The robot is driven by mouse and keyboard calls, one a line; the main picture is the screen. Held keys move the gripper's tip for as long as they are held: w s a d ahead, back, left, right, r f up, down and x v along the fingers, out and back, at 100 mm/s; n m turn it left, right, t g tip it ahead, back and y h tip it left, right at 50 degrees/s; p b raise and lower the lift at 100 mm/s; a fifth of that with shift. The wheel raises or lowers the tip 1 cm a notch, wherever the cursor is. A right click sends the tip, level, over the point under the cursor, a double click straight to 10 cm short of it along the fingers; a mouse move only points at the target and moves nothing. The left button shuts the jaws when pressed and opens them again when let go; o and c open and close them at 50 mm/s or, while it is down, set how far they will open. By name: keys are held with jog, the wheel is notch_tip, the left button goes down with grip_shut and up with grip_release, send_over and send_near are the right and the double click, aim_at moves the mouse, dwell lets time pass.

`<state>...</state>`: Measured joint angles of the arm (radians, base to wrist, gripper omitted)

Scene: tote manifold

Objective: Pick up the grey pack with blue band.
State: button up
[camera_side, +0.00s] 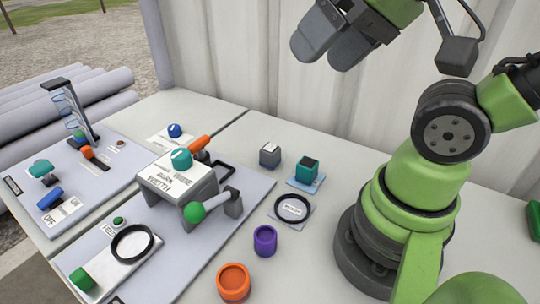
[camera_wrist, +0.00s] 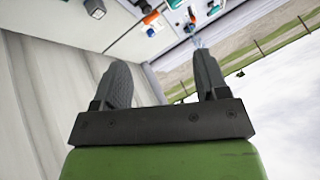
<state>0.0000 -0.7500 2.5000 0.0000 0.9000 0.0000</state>
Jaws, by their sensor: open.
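A small grey block (camera_side: 270,155) stands on the light table behind the dark-green box in the side view. It is the likeliest grey pack, but I cannot make out a blue band on it. My gripper (camera_side: 322,58) is high above the table near the wall, at the top of the side view, well apart from the block. Its two dark fingers are spread and nothing is between them. In the wrist view my gripper (camera_wrist: 160,62) shows both fingers apart, with the table far off at the top. I cannot pick out the pack for sure there.
The dark-green box (camera_side: 307,168) stands close to the block. A black ring (camera_side: 293,207), purple cup (camera_side: 265,240) and orange cup (camera_side: 233,283) are nearer the front. Left is a panel with a grey housing (camera_side: 178,185) and levers. The wall (camera_side: 290,90) is behind.

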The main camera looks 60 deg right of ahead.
jog(key=shift+o, duration=0.6)
